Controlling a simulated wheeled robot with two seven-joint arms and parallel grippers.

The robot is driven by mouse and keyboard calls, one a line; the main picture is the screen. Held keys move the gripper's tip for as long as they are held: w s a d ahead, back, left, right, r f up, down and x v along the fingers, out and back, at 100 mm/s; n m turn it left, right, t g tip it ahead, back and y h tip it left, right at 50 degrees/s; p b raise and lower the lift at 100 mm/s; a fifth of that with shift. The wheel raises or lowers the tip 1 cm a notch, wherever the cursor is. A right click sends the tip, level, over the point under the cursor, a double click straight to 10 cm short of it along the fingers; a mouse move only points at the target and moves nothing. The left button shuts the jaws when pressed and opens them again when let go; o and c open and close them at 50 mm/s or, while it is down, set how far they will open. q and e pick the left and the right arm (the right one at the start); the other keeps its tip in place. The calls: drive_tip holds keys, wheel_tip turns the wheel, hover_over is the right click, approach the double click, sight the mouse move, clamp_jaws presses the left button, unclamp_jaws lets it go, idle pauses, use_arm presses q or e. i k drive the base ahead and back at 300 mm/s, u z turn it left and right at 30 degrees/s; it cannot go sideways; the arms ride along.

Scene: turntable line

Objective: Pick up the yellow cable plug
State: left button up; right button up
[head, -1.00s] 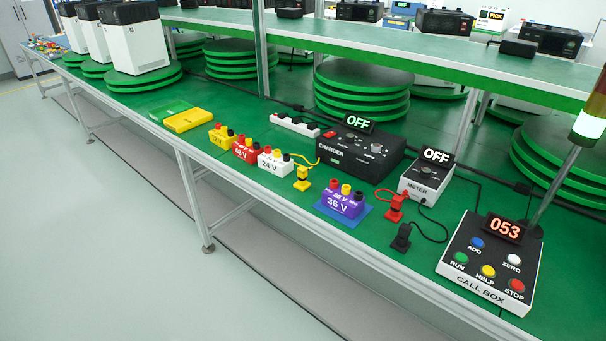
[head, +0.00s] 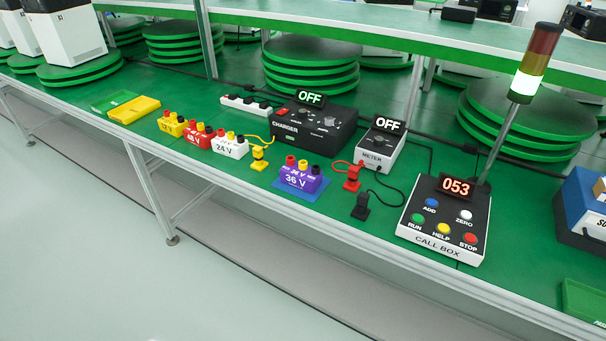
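The yellow cable plug (head: 259,160) stands on the green bench between the white 24 V block (head: 230,148) and the purple 36 V block (head: 299,180). A yellow cable (head: 262,139) runs from it toward the black charger (head: 314,127), whose display reads OFF. Neither of my grippers shows in the head view.
A red plug (head: 352,179) and a black plug (head: 361,206) stand near the meter (head: 382,148). A call box (head: 444,221) showing 053 is at the right, with a signal tower (head: 531,70) behind it. Yellow and red blocks stand left of the 24 V block.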

sight(258, 150)
drive_tip(key=u, duration=1.4)
drive_tip(key=i, duration=1.95)
drive_tip(key=z, duration=3.65)
